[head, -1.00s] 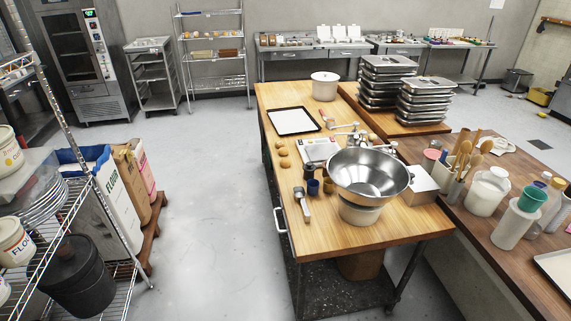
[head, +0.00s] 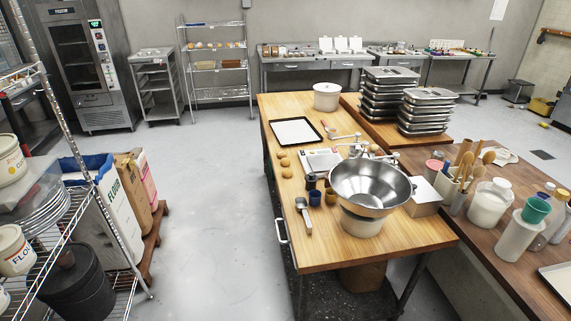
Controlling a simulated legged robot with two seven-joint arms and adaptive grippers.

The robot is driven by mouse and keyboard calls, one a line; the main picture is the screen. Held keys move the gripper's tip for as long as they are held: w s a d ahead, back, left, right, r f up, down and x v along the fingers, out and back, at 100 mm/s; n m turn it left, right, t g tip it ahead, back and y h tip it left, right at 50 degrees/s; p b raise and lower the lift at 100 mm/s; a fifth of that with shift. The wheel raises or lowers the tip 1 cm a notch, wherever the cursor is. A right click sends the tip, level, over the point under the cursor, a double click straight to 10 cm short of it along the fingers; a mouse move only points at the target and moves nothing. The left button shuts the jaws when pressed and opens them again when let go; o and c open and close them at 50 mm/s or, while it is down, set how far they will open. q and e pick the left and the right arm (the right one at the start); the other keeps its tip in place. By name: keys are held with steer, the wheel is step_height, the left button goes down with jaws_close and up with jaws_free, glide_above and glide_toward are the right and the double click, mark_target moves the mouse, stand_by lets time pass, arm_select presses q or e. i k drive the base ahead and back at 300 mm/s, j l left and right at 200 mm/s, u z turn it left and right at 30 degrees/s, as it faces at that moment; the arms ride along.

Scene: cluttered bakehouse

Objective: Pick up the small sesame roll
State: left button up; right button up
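Three small round brown rolls lie in a short row near the left edge of the wooden worktable (head: 325,248). They are a far roll (head: 282,154), a middle roll (head: 285,162) and a near roll (head: 287,173). They are too small in the head view to tell which has sesame on it. Neither of my grippers is in view.
A dark-rimmed tray (head: 295,131) lies behind the rolls. A large steel bowl (head: 370,190), a scoop (head: 303,215) and small cups stand nearer. Wire shelving (head: 50,100) and flour sacks (head: 118,215) stand left. The floor (head: 205,215) between them and the table is clear.

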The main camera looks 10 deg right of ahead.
mark_target(284, 162)
steer(key=u, duration=0.85)
steer(key=i+z, duration=0.15)
steer(key=i, duration=0.45)
steer(key=i+z, duration=0.1)
steer(key=i, duration=0.55)
steer(key=i+j+z, duration=0.15)
steer(key=i, duration=0.45)
steer(key=i+z, duration=0.25)
steer(key=i, duration=1.95)
steer(key=i+j+z, duration=0.1)
steer(key=i+z, duration=0.25)
steer(key=i+j+z, duration=0.15)
steer(key=i+z, duration=0.2)
steer(key=i+j+z, duration=0.35)
steer(key=k+l+z, duration=0.1)
steer(key=z, duration=2.3)
